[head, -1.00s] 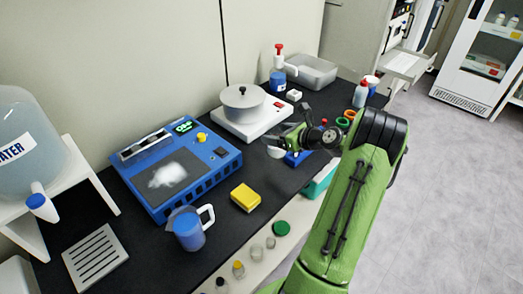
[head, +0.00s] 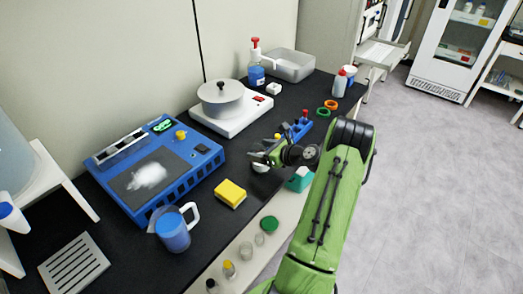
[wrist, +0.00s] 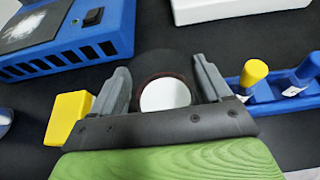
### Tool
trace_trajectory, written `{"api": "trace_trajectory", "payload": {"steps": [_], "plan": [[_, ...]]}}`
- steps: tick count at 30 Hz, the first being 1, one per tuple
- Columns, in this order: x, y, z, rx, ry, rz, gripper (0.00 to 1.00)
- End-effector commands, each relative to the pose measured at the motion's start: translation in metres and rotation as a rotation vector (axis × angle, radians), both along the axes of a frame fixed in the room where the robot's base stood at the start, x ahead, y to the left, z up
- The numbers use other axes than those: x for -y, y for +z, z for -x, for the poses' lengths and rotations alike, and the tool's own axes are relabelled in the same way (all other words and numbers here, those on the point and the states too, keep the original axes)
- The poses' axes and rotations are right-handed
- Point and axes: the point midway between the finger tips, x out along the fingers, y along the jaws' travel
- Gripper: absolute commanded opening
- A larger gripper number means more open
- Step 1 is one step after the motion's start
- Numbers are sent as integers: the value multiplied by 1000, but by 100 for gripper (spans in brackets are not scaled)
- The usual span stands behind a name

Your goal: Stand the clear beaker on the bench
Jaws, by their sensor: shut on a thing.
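My gripper (head: 263,157) is over the bench's front part, between the yellow sponge and the blue rack. In the wrist view its two grey fingers (wrist: 163,76) are shut on the clear beaker (wrist: 165,97), one on each side. The beaker shows there from above as a see-through round rim with a white disc inside. In the head view only a small white part of the beaker (head: 261,167) shows under the fingers. The black bench (head: 130,255) lies below it. I cannot tell whether the beaker's base touches the bench.
A yellow sponge (head: 230,194) is left of my gripper. A blue rack (head: 301,130) with coloured caps is to its right. A hotplate (head: 235,122) with a pot stands behind. A blue balance (head: 204,163) and a jug of blue liquid (head: 173,233) are farther left.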

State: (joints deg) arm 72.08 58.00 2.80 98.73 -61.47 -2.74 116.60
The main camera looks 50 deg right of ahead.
Motion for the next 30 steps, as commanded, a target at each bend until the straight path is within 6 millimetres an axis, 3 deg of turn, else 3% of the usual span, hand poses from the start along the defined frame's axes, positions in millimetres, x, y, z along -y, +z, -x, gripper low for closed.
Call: {"api": "trace_trajectory", "payload": {"steps": [1, 5, 13, 17, 24, 30], "plan": [[0, -1, 0, 0, -1, 0, 80], [0, -1, 0, 0, -1, 0, 100], [0, 4, 1, 0, -1, 0, 100], [4, 14, 24, -1, -7, 0, 100], [9, 39, 84, -1, -7, 0, 100], [10, 48, 109, 0, -2, 0, 100]]}}
